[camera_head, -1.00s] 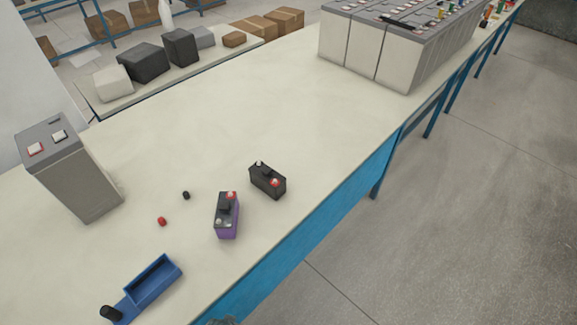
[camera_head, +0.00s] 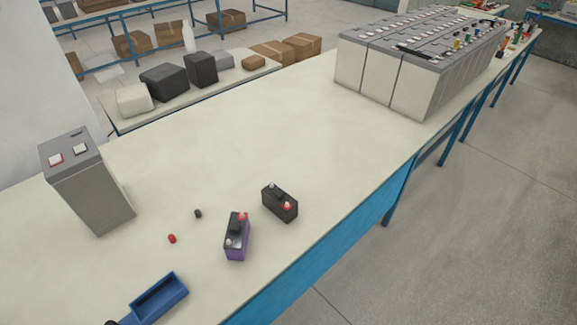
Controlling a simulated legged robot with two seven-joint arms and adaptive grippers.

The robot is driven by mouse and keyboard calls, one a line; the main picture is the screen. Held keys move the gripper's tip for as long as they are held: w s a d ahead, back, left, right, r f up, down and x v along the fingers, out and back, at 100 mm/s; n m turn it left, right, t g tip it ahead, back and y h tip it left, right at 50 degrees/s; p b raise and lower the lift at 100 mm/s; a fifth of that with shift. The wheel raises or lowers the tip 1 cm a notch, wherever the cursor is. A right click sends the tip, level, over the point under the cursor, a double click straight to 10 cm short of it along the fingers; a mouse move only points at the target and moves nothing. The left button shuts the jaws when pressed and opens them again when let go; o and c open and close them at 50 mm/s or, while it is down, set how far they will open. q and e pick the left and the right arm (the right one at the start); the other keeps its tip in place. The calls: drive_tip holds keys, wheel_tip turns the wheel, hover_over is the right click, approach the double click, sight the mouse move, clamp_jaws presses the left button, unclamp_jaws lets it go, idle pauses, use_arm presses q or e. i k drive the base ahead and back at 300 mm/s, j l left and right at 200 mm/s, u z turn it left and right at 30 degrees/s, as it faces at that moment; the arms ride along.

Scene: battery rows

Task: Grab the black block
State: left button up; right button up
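A black block-shaped battery (camera_head: 280,203) with a red terminal cap and a pale one stands on the pale worktable (camera_head: 255,130), near its right front edge. A purple and black battery (camera_head: 237,238) stands just left of and nearer than it, with a small gap between them. Two dark blocks, one wider (camera_head: 164,83) and one taller (camera_head: 202,70), sit on a separate table at the back left. Neither of my grippers is in view.
A small black cap (camera_head: 198,213) and a red cap (camera_head: 172,239) lie left of the batteries. A blue tray (camera_head: 178,293) is at the front. A tall grey battery (camera_head: 95,195) stands left; a grey battery row (camera_head: 415,85) fills the far end. The table's middle is clear.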

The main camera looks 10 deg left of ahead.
sight(280, 203)
drive_tip(key=i+l+u, duration=0.25)
drive_tip(key=i+l, duration=0.25)
drive_tip(key=l, duration=0.25)
drive_tip(key=i+l+u, duration=0.15)
drive_tip(key=l, duration=0.3)
